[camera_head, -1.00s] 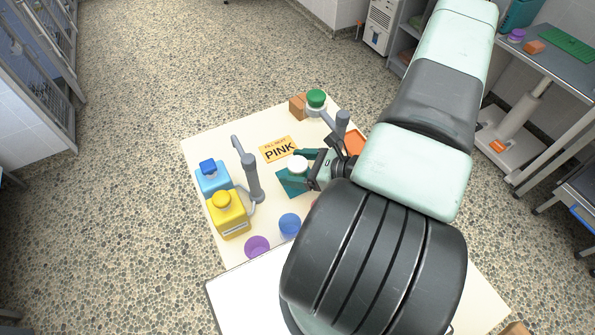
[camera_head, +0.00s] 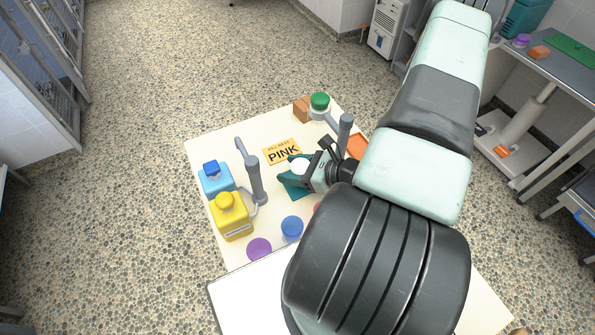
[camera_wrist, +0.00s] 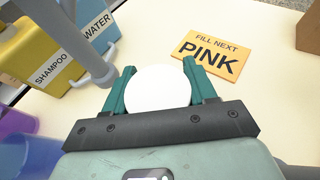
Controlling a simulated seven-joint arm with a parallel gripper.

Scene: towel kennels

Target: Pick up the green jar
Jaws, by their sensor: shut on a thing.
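A jar with a green lid (camera_head: 319,101) stands at the far side of the table in the head view, beside the arm of a grey post; it is outside the wrist view. My gripper (camera_head: 299,163) is well nearer the camera than that jar. It is shut on a round white-topped thing (camera_head: 298,167). In the wrist view the teal fingers of my gripper (camera_wrist: 159,72) sit on both sides of this white top (camera_wrist: 157,88). What lies under the white top is hidden there. A teal patch (camera_head: 296,190) shows below it in the head view; I cannot tell what it is.
An orange "FILL NEXT PINK" sign (camera_head: 282,152) lies past my gripper. Grey posts (camera_head: 255,184) (camera_head: 344,130) rise on either side. A blue bottle (camera_head: 216,180), yellow bottle (camera_head: 231,218), blue cup (camera_head: 291,229) and purple cup (camera_head: 259,248) stand left. A brown block (camera_head: 301,109) is beside the green-lidded jar.

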